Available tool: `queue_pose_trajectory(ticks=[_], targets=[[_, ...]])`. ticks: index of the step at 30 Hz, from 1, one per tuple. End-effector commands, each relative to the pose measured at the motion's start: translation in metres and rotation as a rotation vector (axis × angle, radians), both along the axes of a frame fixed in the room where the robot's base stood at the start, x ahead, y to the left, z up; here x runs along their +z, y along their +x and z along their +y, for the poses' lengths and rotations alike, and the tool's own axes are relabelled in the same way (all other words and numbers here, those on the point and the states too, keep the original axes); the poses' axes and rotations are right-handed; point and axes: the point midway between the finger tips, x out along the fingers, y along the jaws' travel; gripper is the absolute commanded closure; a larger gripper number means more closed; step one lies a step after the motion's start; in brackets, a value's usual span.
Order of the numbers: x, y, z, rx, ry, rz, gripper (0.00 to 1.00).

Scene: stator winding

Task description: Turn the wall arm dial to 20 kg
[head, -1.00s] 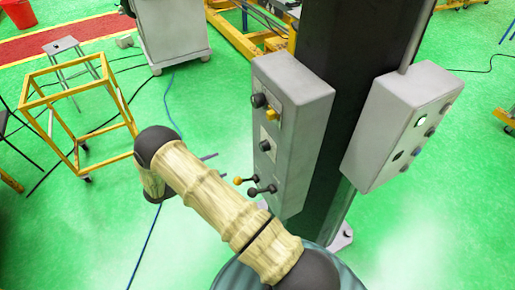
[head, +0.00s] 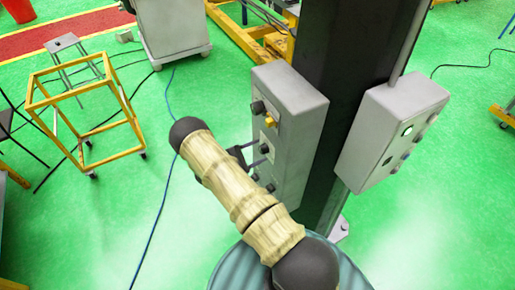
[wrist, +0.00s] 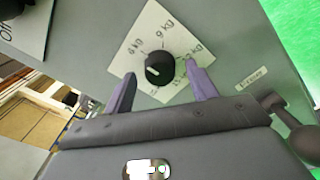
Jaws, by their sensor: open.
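The dial (wrist: 160,69) is a round black knob with a short white mark on its lower left side. It sits on a white label (wrist: 150,30) tilted like a diamond. I read 6 kg at the left and 9 kg at the top; the other marks are partly hidden or too small. My gripper (wrist: 161,88) is open, with one purple finger below left of the dial and one below right. Neither visibly grips it. In the head view the dial (head: 265,148) is on the front of the left grey box (head: 291,95), and my arm hides most of the gripper.
A lever with a dark ball end (wrist: 285,112) is close right of my gripper in the wrist view. A second grey box (head: 385,135) is on the dark column (head: 340,60). A black knob (head: 257,107) and a yellow one (head: 271,121) are above the dial.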

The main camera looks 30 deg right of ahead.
Motion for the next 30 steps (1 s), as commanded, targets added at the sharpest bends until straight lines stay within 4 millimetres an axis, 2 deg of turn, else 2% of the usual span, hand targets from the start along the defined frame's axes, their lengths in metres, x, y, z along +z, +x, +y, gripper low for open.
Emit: queue_pose_trajectory(ticks=[10,11,17,30], targets=[[-0.0010,-0.0001,-0.0068,-0.001,0.001,0.001,0.43],[-0.0009,-0.0002,-0.0069,-0.001,0.001,0.001,0.47],[-0.0007,-0.0005,-0.0074,-0.003,0.001,0.001,0.86],[-0.0026,-0.0006,-0.0077,-0.004,0.002,-0.053,0.87]])
